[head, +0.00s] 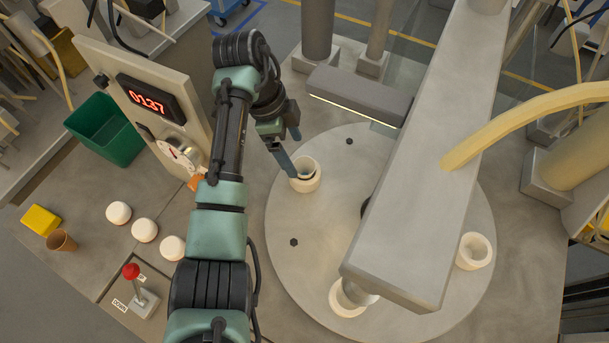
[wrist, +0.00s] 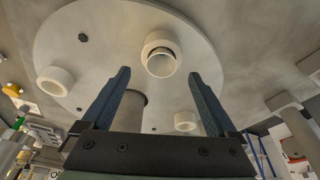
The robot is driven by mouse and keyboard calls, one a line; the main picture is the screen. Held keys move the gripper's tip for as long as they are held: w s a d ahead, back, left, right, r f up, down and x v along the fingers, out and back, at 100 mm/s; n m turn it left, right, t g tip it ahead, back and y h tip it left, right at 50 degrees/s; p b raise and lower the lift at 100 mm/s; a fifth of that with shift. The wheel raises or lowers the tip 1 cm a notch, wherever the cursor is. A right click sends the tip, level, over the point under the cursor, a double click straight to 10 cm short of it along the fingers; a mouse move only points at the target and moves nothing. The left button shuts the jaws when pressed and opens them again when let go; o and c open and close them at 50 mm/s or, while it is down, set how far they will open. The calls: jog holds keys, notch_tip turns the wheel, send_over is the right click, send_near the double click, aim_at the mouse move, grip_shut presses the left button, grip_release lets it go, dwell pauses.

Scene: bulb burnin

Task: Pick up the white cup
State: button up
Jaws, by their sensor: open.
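A white cup-like holder (head: 305,183) sits on the round turntable (head: 350,210), at its upper left in the head view. Something pale and round-mouthed sits inside it; I cannot tell whether this is a separate cup. The holder also shows at the top centre of the wrist view (wrist: 148,45). Two similar white holders stand on the turntable, one at the right (head: 474,252) and one at the front (head: 347,300), partly hidden by the grey beam. My gripper (head: 289,155) is open and empty beside the upper-left holder, with one finger overlapping its rim in the picture.
A thick grey beam (head: 425,170) crosses above the turntable. Three white domed pieces (head: 144,230), a small brown cup (head: 62,241), a yellow block (head: 41,220) and a red-knobbed lever (head: 132,272) are at the left. A panel reading 0137 (head: 148,100) stands behind, beside a green bin (head: 105,130).

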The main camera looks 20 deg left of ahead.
aim_at(302, 162)
jog(key=shift+w+b+x, duration=0.2)
jog(key=shift+b+x, duration=2.1)
jog(key=shift+x, duration=0.55)
jog(key=shift+d+r, duration=0.15)
jog(key=shift+r, duration=0.1)
grip_shut()
